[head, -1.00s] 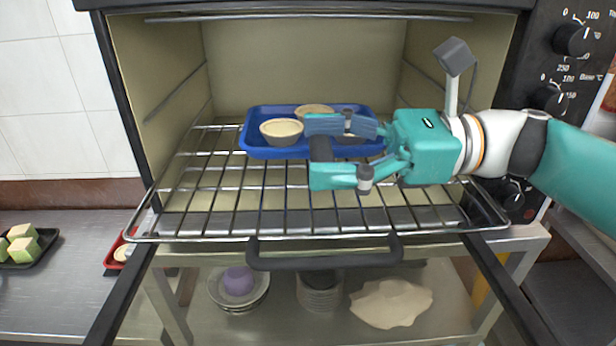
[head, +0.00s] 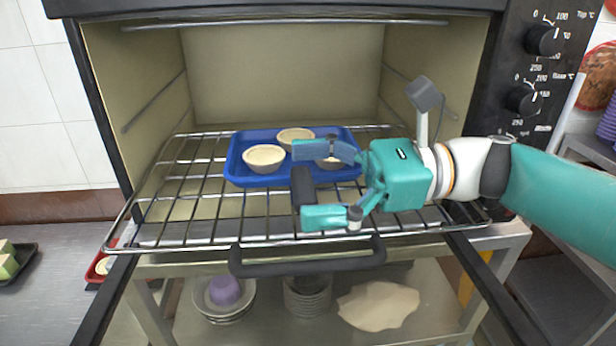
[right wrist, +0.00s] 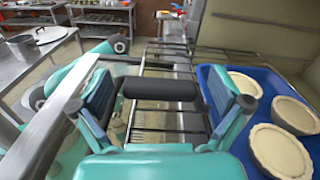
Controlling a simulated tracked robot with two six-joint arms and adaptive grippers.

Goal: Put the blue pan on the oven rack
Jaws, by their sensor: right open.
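The blue pan (head: 240,177) sits on the wire oven rack (head: 180,228), toward its back, and appears level. It holds three pale round shells, one partly hidden by my gripper. It also shows at the right of the right wrist view (right wrist: 213,85). My right gripper (head: 330,185) is open at the pan's front right, its upper finger overlapping the pan in the head view. A dark bar (right wrist: 160,88) shows between the fingers; I cannot tell what it belongs to. Whether a finger touches the pan is unclear. My left gripper is not in view.
The oven door is open, with a black handle (head: 305,262) below the rack's front edge. Bowls (head: 225,298) and a pale flat piece (head: 378,305) are on the shelf below. The rack's left and front are bare.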

